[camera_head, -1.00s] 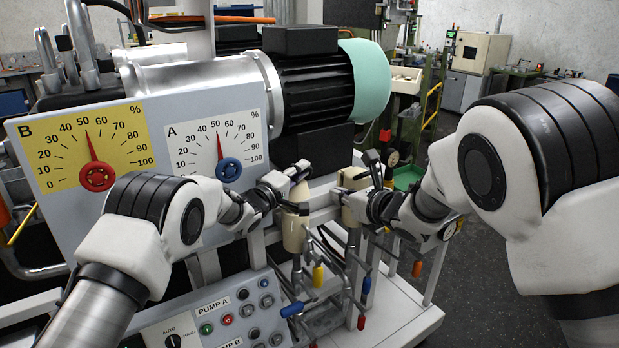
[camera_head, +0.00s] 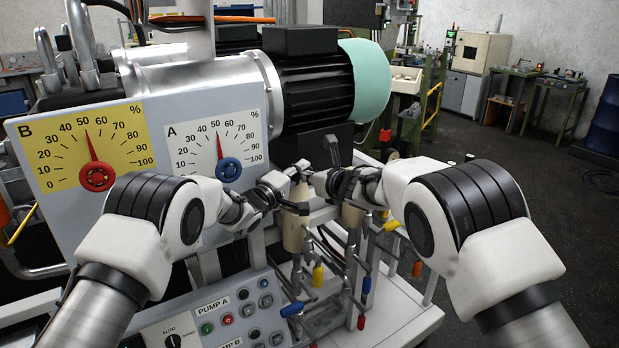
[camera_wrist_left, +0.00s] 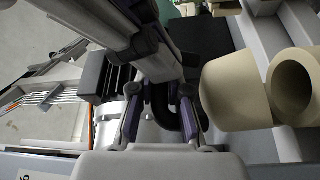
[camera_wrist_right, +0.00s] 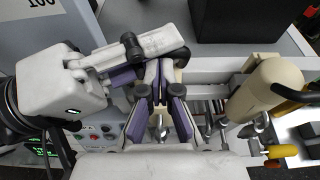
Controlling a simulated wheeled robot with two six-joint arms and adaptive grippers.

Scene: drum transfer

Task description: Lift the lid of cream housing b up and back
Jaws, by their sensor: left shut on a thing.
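Two cream housings stand on the frame in the head view, a left one (camera_head: 293,232) and a right one (camera_head: 352,214); no letter shows on either. My left gripper (camera_head: 293,178) is above the left housing. In the left wrist view a black curved handle (camera_wrist_left: 166,112) lies between its fingers (camera_wrist_left: 160,115), and it is shut on that. Cream parts (camera_wrist_left: 232,92) are at right there, one with a round opening. My right gripper (camera_head: 322,178) is close beside the left; its fingers (camera_wrist_right: 160,105) appear close together, and their opening is unclear. The lid's outline is partly hidden.
A black motor with a green end (camera_head: 372,82) stands behind. Coloured valve handles (camera_head: 318,275) hang below the housings. A gauge panel (camera_head: 95,150) is at left and a pump button panel (camera_head: 235,315) at front.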

